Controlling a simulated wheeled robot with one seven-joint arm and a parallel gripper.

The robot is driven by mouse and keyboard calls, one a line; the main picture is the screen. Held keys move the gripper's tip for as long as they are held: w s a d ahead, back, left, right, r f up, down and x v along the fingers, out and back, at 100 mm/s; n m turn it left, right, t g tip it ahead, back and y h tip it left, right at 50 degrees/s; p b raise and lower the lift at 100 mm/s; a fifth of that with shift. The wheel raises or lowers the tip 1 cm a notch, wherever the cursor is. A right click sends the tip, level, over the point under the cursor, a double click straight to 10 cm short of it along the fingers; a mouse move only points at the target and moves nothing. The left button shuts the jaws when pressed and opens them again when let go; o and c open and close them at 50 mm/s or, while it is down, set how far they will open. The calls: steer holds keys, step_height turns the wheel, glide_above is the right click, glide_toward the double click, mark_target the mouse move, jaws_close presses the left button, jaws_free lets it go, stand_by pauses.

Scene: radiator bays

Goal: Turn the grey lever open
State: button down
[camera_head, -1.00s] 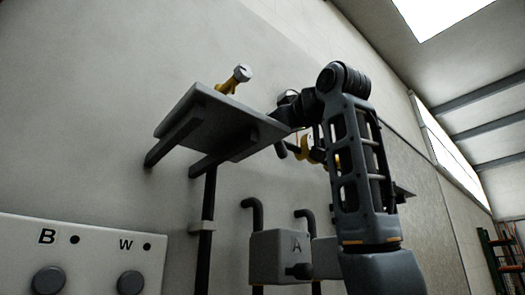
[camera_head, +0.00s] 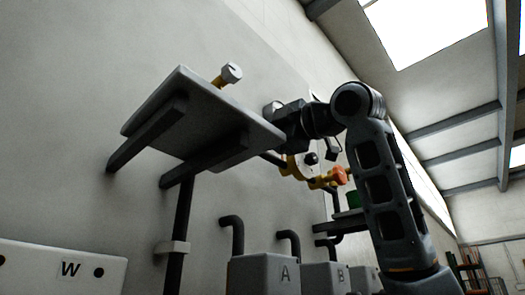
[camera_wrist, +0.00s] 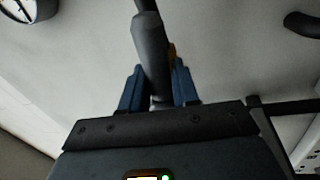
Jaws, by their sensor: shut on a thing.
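In the wrist view a dark grey lever (camera_wrist: 151,48) runs from the top between the blue fingers of my gripper (camera_wrist: 156,85), which is shut on it. A bit of yellow-orange shows behind the lever. In the head view my wrist end (camera_head: 300,122) is just beyond the right edge of a grey shelf; the fingers and the grip on the lever are hidden there. I cannot tell from these frames how far the lever is turned.
The grey shelf (camera_head: 195,125) sticks out from the wall, with a valve with a pale cap (camera_head: 231,73) above it. A yellow valve body (camera_head: 297,168) and a red knob (camera_head: 340,176) sit below my wrist. Grey boxes A (camera_head: 262,274) and B (camera_head: 325,278) are lower down. A round gauge (camera_wrist: 30,8) shows in the wrist view.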

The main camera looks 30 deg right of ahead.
steer(key=shift+r+n+y+p, duration=0.2)
steer(key=shift+n+y+p, duration=0.15)
steer(key=shift+n, duration=0.65)
steer(key=shift+a, duration=0.1)
steer(key=c, duration=1)
jaws_free()
steer(key=b+v, duration=0.2)
steer(key=v, duration=0.6)
steer(key=shift+r, duration=0.1)
